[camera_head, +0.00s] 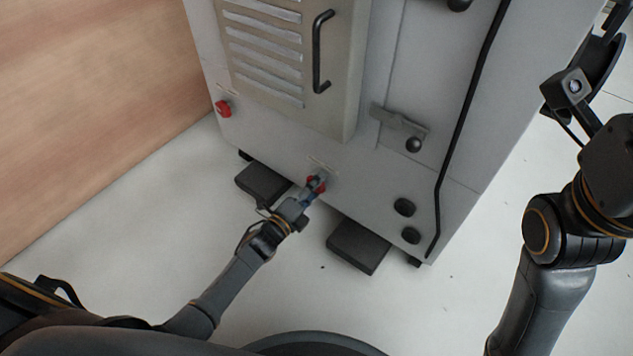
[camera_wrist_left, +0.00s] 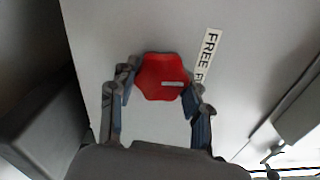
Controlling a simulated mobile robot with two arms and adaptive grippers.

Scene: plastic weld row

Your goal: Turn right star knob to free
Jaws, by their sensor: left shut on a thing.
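The right star knob (camera_head: 311,182) is red and sits low on the front of the grey machine cabinet. It also shows in the left wrist view (camera_wrist_left: 161,77), with a small light mark on its face. My left gripper (camera_head: 314,185) is at this knob, with one finger on each side of it, shut on it; it shows in the left wrist view (camera_wrist_left: 158,92) too. A white label reading "FREE" (camera_wrist_left: 209,52) is beside the knob. A second red knob (camera_head: 223,108) is farther left on the cabinet.
A vented door with a black handle (camera_head: 321,52) is above the knobs. A latch with a black ball (camera_head: 413,144) and a black cable (camera_head: 462,120) are to the right. Dark foot pedals (camera_head: 357,246) stand low in front. A wooden wall (camera_head: 90,100) closes the left side.

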